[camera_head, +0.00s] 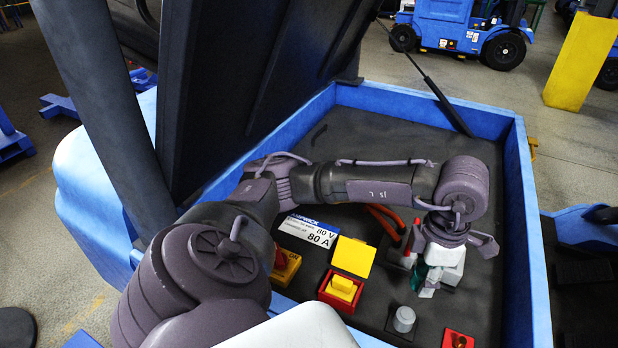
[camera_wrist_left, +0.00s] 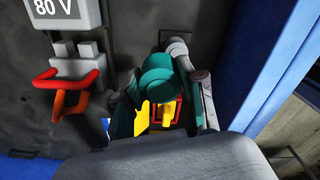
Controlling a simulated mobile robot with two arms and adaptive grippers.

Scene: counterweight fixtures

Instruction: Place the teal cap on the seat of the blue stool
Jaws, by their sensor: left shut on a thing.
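My left gripper (camera_head: 430,288) reaches down into the open blue-walled bay, at its right side. It is shut on the teal cap (camera_head: 437,273), mostly hidden behind the fingers in the head view. In the left wrist view the teal cap (camera_wrist_left: 158,88) shows as a round teal piece between the fingers (camera_wrist_left: 165,108). I cannot tell whether it touches anything below. I cannot make out a blue stool in either view. My right gripper is not in view.
The bay's blue rim (camera_head: 532,230) surrounds the work area. A raised dark lid (camera_head: 260,70) stands at its left. A yellow-lidded red switch box (camera_head: 342,285), a grey knob (camera_head: 404,319) and red-handled plug (camera_wrist_left: 65,83) are close by. A blue truck (camera_head: 465,28) stands beyond.

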